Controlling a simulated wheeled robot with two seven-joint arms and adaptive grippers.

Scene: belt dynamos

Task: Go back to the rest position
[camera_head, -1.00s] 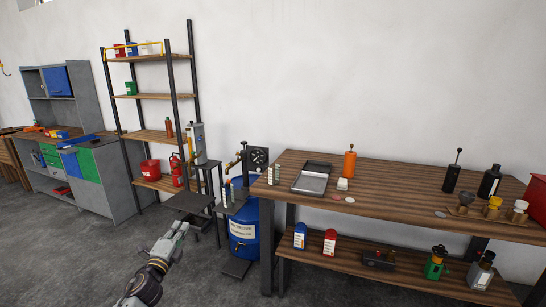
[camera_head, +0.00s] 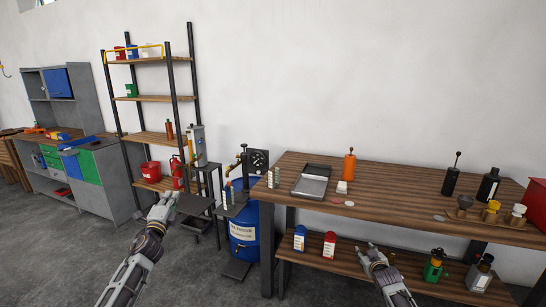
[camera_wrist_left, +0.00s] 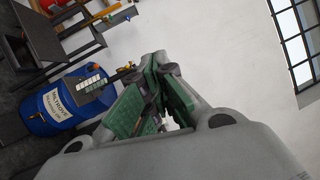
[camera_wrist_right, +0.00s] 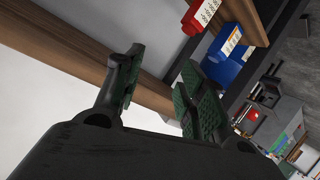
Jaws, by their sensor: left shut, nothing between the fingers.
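My left gripper (camera_head: 163,208) is in front of the shelving rack in the head view, shut and empty. Its green finger pads (camera_wrist_left: 158,85) are close together in the left wrist view. My right gripper (camera_head: 370,256) is in front of the workbench's lower shelf in the head view. In the right wrist view its two fingers (camera_wrist_right: 162,62) stand apart with nothing between them, so it is open.
A wooden workbench (camera_head: 400,192) stands at the right, with a metal tray (camera_head: 312,181) and an orange bottle (camera_head: 349,167) on top. A blue drum (camera_head: 243,232) stands left of it. A rack (camera_head: 148,97) and grey cabinet (camera_head: 118,182) stand further left.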

